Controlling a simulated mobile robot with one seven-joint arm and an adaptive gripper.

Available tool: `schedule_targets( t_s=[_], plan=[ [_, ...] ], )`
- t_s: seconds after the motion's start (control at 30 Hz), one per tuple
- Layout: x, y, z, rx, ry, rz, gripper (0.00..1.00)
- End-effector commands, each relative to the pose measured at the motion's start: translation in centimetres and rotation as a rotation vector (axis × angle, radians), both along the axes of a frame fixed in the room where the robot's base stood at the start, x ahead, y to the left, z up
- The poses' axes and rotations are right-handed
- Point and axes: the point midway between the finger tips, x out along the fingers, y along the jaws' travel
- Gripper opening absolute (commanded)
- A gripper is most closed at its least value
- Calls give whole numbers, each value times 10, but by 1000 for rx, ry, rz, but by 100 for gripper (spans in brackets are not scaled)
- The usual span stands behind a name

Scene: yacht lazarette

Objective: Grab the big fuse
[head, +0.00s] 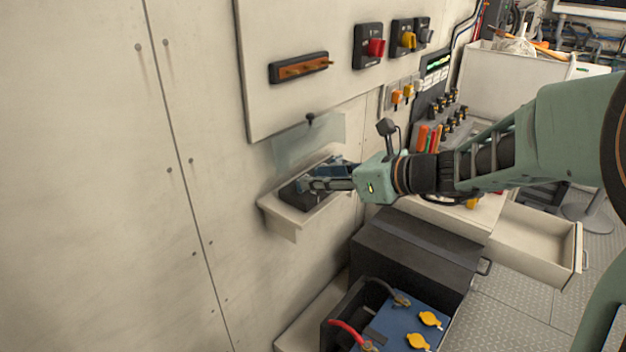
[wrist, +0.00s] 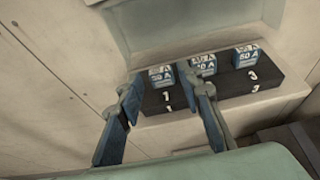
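Three blue-and-white block fuses stand in a row on a black holder (wrist: 228,88), numbered 1 at the left and 3 at the right. They are the left fuse (wrist: 162,77), the middle fuse (wrist: 203,66) and the right fuse (wrist: 246,57). Their labels are small; the right one seems to read 50 A. I cannot tell which is the big one. My gripper (wrist: 158,82) is open, its fingers on either side of my line to the left fuse; contact is not visible. The right finger hides the number 2.
The holder sits on a small wall shelf (head: 283,215), under a clear raised cover (head: 305,143). Below are a black box (head: 415,255) and a blue battery (head: 400,325) with cables. An open drawer (head: 535,240) juts out at the right. The wall left of the shelf is bare.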

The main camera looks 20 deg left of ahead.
Motion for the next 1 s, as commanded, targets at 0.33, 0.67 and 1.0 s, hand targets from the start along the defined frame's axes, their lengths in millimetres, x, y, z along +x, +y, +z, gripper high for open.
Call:
schedule_targets(
  t_s=[0.33, 0.67, 1.0],
  plan=[
    [14, 40, -19, -1, 0, 2, 33],
    [17, 44, -22, -1, -1, -1, 31],
    [17, 44, -21, -1, -1, -1, 10]
  ],
)
